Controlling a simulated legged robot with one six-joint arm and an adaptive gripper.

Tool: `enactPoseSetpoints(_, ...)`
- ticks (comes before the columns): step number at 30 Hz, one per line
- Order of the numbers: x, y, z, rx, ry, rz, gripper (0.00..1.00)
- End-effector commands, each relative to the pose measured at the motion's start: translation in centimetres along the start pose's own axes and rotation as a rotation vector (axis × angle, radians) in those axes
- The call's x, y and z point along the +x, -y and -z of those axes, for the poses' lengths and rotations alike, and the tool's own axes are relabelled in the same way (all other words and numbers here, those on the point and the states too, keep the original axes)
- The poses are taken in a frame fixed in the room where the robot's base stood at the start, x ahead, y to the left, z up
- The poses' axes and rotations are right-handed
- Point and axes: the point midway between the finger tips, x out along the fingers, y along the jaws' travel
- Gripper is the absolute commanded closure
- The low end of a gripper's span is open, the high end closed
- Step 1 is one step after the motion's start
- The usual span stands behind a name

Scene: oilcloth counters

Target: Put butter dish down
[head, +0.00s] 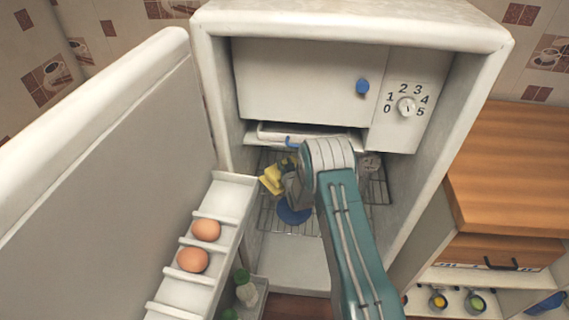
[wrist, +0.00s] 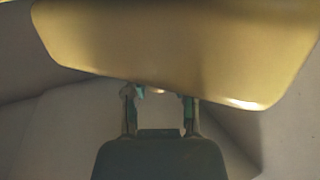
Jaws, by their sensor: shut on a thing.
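The butter dish is the yellow thing (head: 271,180) inside the open fridge, at the left of my arm's end; it fills the top of the wrist view (wrist: 180,45). My gripper (head: 284,181) is shut on it and holds it over the wire shelf (head: 268,217). In the wrist view the two fingertips (wrist: 160,95) reach to the dish's lower edge. My arm hides part of the shelf, and I cannot tell whether the dish touches anything below.
A blue round thing (head: 293,214) lies under my gripper. The open fridge door (head: 100,180) stands at the left, with two eggs (head: 200,245) and bottles (head: 245,289) in its racks. The freezer compartment (head: 300,82) is above. A wooden counter (head: 515,160) is at the right.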

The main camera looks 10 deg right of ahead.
Motion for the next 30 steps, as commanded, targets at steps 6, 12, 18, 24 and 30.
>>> enactPoseSetpoints(6, 0.10, -0.01, -0.18, 0.000, -0.004, 0.000, 1.00)
enactPoseSetpoints(12, 0.17, -0.01, -0.46, 0.000, -0.004, 0.000, 1.00)
enactPoseSetpoints(18, 0.22, -0.01, -0.79, 0.000, -0.004, 0.000, 1.00)
enactPoseSetpoints(24, 0.21, -0.01, -0.85, 0.000, -0.003, 0.000, 0.25)
enactPoseSetpoints(30, 0.19, -0.01, -0.91, 0.000, -0.001, 0.000, 0.25)
